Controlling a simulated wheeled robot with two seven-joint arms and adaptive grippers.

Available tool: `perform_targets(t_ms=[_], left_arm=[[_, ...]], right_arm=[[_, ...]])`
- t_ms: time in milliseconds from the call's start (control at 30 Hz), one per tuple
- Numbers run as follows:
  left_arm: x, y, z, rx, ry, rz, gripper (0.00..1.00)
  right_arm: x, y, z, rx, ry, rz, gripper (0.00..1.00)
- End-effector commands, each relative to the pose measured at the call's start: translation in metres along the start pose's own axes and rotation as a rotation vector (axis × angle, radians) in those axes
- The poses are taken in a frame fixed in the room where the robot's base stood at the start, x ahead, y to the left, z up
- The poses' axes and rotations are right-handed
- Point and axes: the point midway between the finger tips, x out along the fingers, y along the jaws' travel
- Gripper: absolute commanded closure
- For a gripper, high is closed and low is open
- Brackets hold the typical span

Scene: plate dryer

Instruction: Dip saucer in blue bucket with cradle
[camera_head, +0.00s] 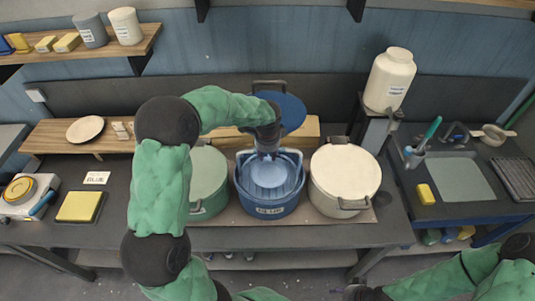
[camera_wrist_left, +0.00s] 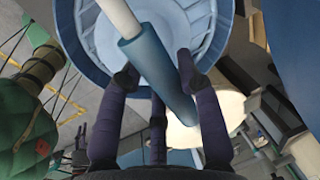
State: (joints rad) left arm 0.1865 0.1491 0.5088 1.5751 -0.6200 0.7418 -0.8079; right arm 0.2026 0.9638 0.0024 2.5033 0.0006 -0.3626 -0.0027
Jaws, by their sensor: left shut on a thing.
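The blue bucket (camera_head: 243,195) stands in the middle of the bench, between a green pot and a cream pot. Its ribbed inner wall also shows in the left wrist view (camera_wrist_left: 78,48). My left gripper (camera_head: 267,150) is over the bucket, shut on the cradle's blue handle (camera_wrist_left: 150,72). A pale rod (camera_wrist_left: 118,17) runs from the handle toward the bucket. A round pale-blue disc (camera_head: 268,176), apparently the saucer on the cradle, is inside the bucket; the cradle's lower part is unclear. My right gripper (camera_head: 362,292) is only partly visible at the bottom edge; its fingers are unclear.
The green pot (camera_head: 208,172) and cream pot (camera_head: 344,172) flank the bucket closely. A blue lid (camera_head: 286,108) stands behind it. A plate (camera_head: 85,129) lies on the left wooden shelf. A white jar (camera_head: 390,80) stands high at right.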

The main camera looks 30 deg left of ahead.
Motion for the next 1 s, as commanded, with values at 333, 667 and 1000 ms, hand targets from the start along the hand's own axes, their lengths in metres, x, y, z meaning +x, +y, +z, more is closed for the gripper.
perform_targets(t_ms=[333,667,1000], left_arm=[[-0.020,-0.005,0.000,-0.001,0.002,-0.004,0.98],[-0.035,-0.008,0.000,0.000,0.001,-0.003,0.98],[-0.051,-0.011,0.000,0.000,0.001,-0.004,0.98]], right_arm=[[-0.013,-0.005,0.001,0.000,0.000,0.000,0.51],[-0.023,-0.008,0.001,0.000,0.000,0.000,0.51],[-0.034,-0.012,0.001,0.000,0.000,0.000,0.51]])
